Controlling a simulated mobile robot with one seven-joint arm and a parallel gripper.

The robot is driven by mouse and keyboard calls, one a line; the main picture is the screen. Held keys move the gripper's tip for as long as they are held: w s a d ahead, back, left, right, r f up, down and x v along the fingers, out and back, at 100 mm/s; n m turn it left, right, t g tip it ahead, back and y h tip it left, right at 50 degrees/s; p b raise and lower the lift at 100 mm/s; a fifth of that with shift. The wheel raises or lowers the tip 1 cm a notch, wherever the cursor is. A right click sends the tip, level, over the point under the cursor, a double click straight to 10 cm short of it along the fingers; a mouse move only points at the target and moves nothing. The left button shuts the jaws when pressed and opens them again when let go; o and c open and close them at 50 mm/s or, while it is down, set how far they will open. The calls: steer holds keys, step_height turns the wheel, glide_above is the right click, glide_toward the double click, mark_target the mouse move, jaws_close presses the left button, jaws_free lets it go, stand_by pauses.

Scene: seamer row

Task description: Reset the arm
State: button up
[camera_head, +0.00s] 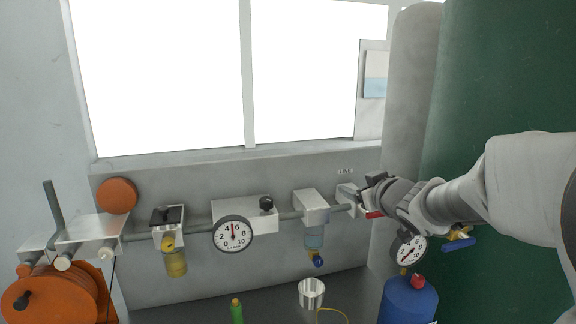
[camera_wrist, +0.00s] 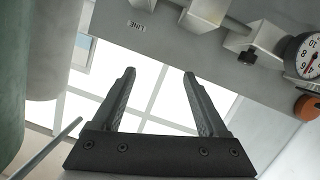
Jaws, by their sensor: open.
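My arm comes in from the right in the head view, and my gripper (camera_head: 372,184) is beside the pipe's right end, in front of the wall. In the wrist view my gripper (camera_wrist: 160,74) is open, its two dark fingers wide apart. Nothing is between the fingers; the bright window shows behind them. A small red part (camera_head: 374,214), perhaps a valve handle, shows just below the gripper in the head view. My gripper partly hides the fitting there, and I cannot tell whether they touch.
A pipe row carries a dial gauge (camera_head: 232,234), a yellow-bowled unit (camera_head: 175,262) and a blue-bowled unit (camera_head: 314,238). An orange hose reel (camera_head: 60,298) is at left. A blue cylinder (camera_head: 408,302) and metal cup (camera_head: 311,293) are below. A large green surface (camera_head: 500,80) is at right.

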steer(key=s+d+m+g+h, duration=0.2)
steer(key=s+d+m+h, duration=0.15)
steer(key=s, duration=0.45)
steer(key=s+a+f+g, duration=0.1)
steer(key=s+f+g, duration=0.1)
steer(key=s, duration=0.6)
steer(key=s+a+f+m+g, duration=0.1)
steer(key=s+a+f+g, duration=0.1)
steer(key=s, duration=0.7)
steer(key=s+a+f+m+g, duration=0.1)
steer(key=s+a+f+g, duration=0.1)
steer(key=s, duration=0.6)
steer(key=shift+s+a+f+g+y, duration=0.3)
steer(key=shift+f+g, duration=0.3)
steer(key=shift+f, duration=0.35)
steer(key=shift+d, duration=0.1)
